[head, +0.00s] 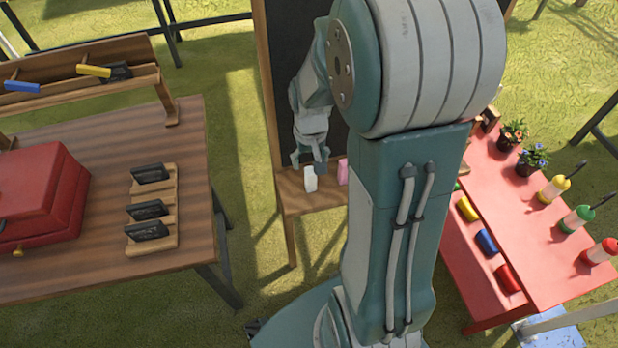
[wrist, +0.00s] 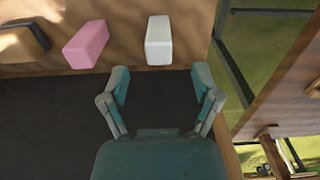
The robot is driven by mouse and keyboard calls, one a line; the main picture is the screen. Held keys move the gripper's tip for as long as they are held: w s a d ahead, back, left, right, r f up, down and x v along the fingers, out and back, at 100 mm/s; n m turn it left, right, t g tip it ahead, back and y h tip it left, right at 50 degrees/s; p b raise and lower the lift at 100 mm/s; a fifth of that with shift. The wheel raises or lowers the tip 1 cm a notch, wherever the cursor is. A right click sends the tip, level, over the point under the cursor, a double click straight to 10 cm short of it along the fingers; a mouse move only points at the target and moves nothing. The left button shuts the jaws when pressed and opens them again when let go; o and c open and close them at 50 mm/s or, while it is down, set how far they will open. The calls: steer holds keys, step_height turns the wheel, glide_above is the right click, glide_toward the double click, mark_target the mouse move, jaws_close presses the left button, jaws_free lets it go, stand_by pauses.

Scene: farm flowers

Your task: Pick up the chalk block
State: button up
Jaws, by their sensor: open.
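A white block (head: 310,179), which looks like chalk, stands on the wooden ledge (head: 296,202) of a chalkboard. A pink block (head: 343,171) stands to its right in the head view, partly hidden by my arm. In the wrist view the white block (wrist: 159,40) lies just beyond my fingertips, and the pink block (wrist: 86,44) is to its left. My gripper (wrist: 160,84) is open and empty, its fingers spread, with the white block roughly centred ahead of the gap. In the head view my gripper (head: 309,160) is just behind the white block.
A dark eraser with a wooden back (wrist: 22,40) sits left of the pink block. A wooden table (head: 60,280) with a red box (head: 40,195) and black erasers in holders (head: 150,210) stands left. A red table (head: 530,240) with bottles and flowerpots stands right.

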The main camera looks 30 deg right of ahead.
mark_target(310, 170)
steer(key=shift+f, duration=0.75)
steer(key=f, duration=0.4)
steer(key=shift+w+d+f, duration=0.1)
steer(key=shift+d+f, duration=0.1)
steer(key=shift+f, duration=0.1)
steer(key=shift+a, duration=0.15)
jaws_close()
